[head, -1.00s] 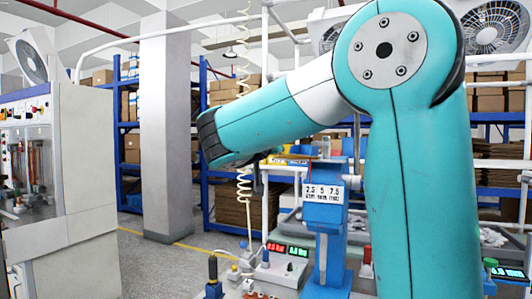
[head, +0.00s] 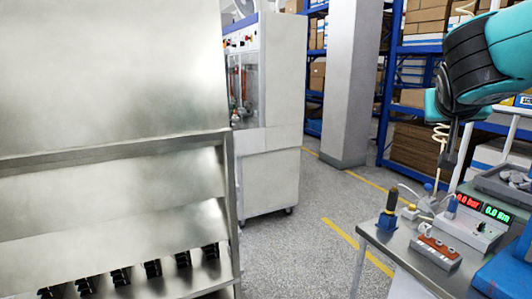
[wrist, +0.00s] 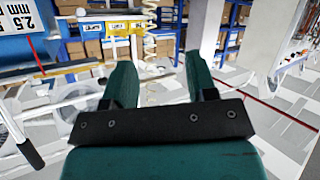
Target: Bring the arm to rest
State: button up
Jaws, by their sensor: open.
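In the wrist view my gripper (wrist: 155,80) shows as two green fingers held well apart, with nothing between them. In the head view my teal arm enters at the upper right, and my gripper (head: 448,148) hangs down as a dark shape above the metal table. It is apart from the things on the table. From this angle its fingers cannot be told apart.
A test unit (head: 483,223) with red and green displays stands on the metal table (head: 384,247), beside a terminal block (head: 440,250) and a soldering-iron-like tool (head: 388,211). A large steel rack (head: 110,160) fills the left. A grey cabinet (head: 272,170) stands behind. The floor between is clear.

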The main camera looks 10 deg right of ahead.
jog(key=s+a+f+n+g+y, duration=0.2)
jog(key=s+a+f+n+y, duration=0.15)
jog(key=a+f+y, duration=0.45)
jog(key=s+a+f+n+g+y, duration=0.2)
jog(key=s+a, duration=0.3)
jog(key=a, duration=0.3)
jog(key=s+a+f+n+g+y, duration=0.1)
jog(key=s+a+f+n, duration=0.3)
jog(key=a, duration=0.4)
jog(key=shift+s+f+g+y, duration=0.4)
jog(key=shift+s+f+g, duration=0.2)
jog(key=shift+s+g, duration=0.4)
jog(key=s+a+n+g, duration=0.1)
jog(key=s, duration=0.2)
jog(key=s+a+f+n+g+y, duration=0.1)
jog(key=s, duration=0.2)
jog(key=s+a+n+g, duration=0.1)
jog(key=s+a, duration=0.1)
jog(key=s, duration=0.1)
jog(key=shift+s+f+n, duration=0.1)
jog(key=shift+f+n, duration=0.05)
jog(key=shift+n, duration=0.2)
jog(key=shift+c, duration=0.2)
